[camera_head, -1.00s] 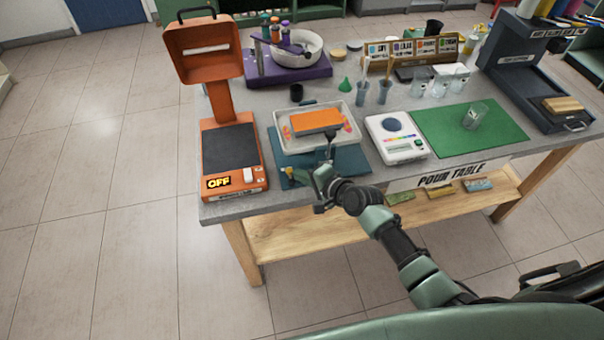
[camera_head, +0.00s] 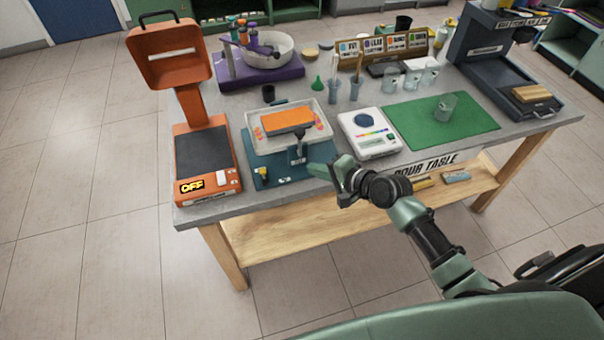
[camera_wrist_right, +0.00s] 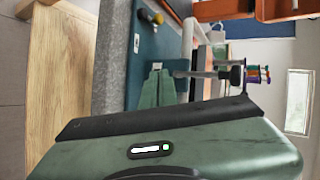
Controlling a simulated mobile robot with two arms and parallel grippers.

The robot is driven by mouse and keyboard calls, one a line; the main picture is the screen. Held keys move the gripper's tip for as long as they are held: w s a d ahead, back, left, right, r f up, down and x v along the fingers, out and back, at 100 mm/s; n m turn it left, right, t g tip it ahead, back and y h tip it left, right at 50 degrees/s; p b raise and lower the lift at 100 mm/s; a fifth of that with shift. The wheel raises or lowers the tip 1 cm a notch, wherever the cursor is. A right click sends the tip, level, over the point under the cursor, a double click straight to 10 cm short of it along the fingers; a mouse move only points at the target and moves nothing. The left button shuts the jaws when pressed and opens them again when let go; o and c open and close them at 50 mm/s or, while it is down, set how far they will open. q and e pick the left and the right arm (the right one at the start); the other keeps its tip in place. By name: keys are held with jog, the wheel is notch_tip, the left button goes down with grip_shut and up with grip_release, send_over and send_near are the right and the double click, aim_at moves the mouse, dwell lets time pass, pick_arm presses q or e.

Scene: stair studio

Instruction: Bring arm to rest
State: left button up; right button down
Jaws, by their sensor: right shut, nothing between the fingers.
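My right arm reaches in from the lower right. Its green gripper (camera_head: 322,172) is at the front edge of the grey table (camera_head: 325,202), just right of the teal mat (camera_head: 285,181). Its fingers are together and hold nothing. In the right wrist view the closed green fingers (camera_wrist_right: 157,90) point toward the table top, with the teal mat (camera_wrist_right: 143,60) beyond them. My left gripper is not in view.
On the mat are a white tray (camera_head: 257,146) with an orange block (camera_head: 287,122), a dark upright tool (camera_head: 298,150) and a small yellow item (camera_head: 262,173). Floor in front is clear.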

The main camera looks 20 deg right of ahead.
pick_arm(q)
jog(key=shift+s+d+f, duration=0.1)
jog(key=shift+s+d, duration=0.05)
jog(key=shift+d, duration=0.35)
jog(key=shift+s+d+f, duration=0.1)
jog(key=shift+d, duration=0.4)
pick_arm(e)
jog(key=shift+s+d+r, duration=0.25)
jog(key=shift+d, duration=0.2)
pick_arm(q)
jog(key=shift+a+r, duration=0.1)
